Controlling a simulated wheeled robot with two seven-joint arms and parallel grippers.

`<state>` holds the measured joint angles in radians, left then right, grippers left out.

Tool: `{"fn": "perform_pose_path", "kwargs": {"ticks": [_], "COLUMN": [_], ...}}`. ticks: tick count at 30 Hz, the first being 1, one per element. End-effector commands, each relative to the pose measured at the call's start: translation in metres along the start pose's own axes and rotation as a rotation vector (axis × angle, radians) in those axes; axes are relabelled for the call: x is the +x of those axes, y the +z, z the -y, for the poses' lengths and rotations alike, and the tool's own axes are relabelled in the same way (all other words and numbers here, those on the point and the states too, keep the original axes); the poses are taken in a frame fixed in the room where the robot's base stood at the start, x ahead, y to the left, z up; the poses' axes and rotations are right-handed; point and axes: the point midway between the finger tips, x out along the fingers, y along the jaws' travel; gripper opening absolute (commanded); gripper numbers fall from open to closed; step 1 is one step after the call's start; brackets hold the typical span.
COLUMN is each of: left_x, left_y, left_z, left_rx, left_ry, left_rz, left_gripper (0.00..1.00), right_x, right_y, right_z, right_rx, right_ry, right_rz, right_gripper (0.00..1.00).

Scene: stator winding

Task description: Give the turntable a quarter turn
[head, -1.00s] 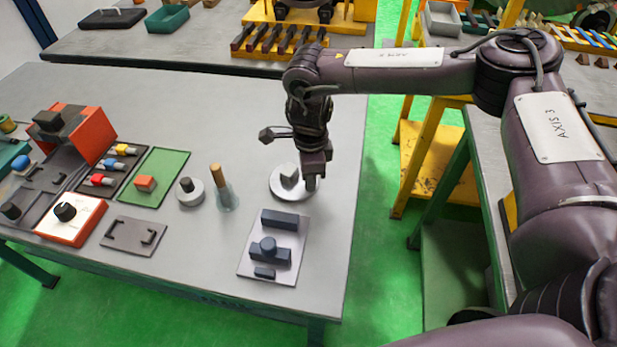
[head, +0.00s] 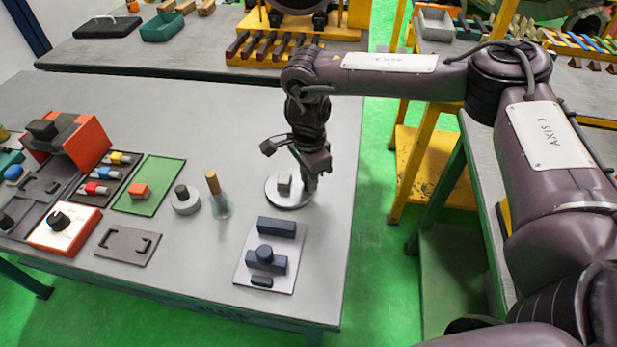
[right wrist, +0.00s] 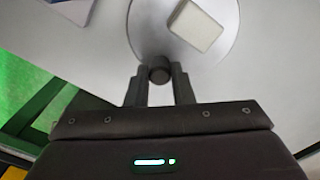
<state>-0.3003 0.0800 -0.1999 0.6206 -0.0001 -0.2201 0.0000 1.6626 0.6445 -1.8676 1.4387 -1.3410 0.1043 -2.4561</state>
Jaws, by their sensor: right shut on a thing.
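The turntable is a pale round disc (head: 274,198) near the right edge of the table, with a small light block (head: 284,183) on it. In the right wrist view the disc (right wrist: 226,52) fills the upper middle, and the block (right wrist: 197,24) lies tilted on it. A dark round knob (right wrist: 159,70) stands at the disc's near rim. My right gripper (head: 309,188) is at the disc's right edge, its fingers (right wrist: 159,84) closed on both sides of the knob. My left gripper is in neither view.
A plate with dark blocks (head: 244,277) lies just in front of the turntable. A bottle with a wooden top (head: 220,207) and a round grey piece (head: 185,203) stand to its left. The back of the table is clear.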

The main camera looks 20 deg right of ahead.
Motion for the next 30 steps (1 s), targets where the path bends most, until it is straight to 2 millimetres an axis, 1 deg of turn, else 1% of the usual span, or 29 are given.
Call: {"fn": "perform_pose_path", "kwargs": {"ticks": [1, 17, 18, 22, 30], "left_x": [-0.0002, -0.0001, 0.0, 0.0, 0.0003], "left_y": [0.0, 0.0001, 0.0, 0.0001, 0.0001], "left_z": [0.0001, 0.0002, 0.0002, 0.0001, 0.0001], "left_rx": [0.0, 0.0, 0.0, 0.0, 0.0], "left_ry": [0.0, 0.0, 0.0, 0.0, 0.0], "left_rz": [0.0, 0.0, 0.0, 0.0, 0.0], "left_gripper": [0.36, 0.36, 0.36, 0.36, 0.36], "right_x": [-0.0025, -0.0025, -0.0025, -0.0019, -0.001], "right_y": [0.0003, 0.0001, 0.0001, 0.0, -0.0002], "right_z": [0.0024, 0.0026, 0.0027, 0.0021, 0.0011], "right_rx": [-0.004, -0.015, -0.015, -0.015, -0.016], "right_ry": [-0.007, -0.006, -0.006, -0.005, -0.002], "right_rz": [0.002, 0.002, 0.002, 0.002, 0.001], "right_gripper": [0.0, 0.0, 0.25, 0.42, 0.43]}}
